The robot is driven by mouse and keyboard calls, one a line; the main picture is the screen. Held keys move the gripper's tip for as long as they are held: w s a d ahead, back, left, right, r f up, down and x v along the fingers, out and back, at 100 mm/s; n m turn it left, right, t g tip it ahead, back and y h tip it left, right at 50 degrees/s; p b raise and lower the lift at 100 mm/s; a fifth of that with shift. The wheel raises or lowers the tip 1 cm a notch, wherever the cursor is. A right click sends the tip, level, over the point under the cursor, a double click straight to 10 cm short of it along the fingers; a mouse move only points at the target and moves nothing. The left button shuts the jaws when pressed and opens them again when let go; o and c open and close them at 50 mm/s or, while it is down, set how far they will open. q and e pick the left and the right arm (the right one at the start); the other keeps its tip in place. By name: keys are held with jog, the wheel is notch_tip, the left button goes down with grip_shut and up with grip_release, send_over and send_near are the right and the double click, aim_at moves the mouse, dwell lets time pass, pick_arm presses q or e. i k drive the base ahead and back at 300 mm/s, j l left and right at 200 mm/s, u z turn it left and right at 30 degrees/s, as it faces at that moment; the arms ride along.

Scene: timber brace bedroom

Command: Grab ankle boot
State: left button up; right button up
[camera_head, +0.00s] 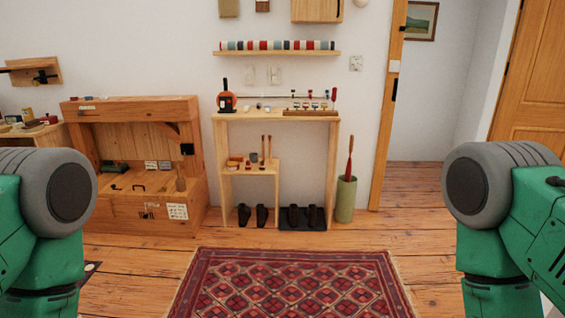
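Dark footwear stands on the floor level of a wooden shelf unit (274,117) against the far wall. A dark pair, a left shoe (244,214) and a right shoe (262,215), stands in the lower left bay. Another dark pair, a left boot (293,216) and a right boot (312,216), stands on a dark tray (302,228) in the lower right bay. They are small and dark, so I cannot tell which are ankle boots. Green and grey links of my arms show at both sides. Neither gripper is in view.
A patterned red rug (292,284) lies on the plank floor before the shelf. A wooden bench cabinet (134,214) stands left of it. A green umbrella stand (346,200) is beside it on the right. An open doorway is further right. The rug is clear.

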aim_at(310, 212)
jog(key=i+j, duration=0.1)
jog(key=i, duration=1.85)
jog(key=i+z, duration=0.45)
jog(key=i+j+z, duration=0.2)
jog(key=i+z, duration=0.2)
jog(key=i+j+z, duration=0.75)
jog(key=z, duration=0.15)
jog(key=i+j+z, duration=0.25)
jog(key=j, duration=0.3)
jog(key=i+j+z, duration=0.1)
jog(key=i+j, duration=0.15)
jog(key=i+j+z, duration=0.15)
jog(key=j, duration=0.25)
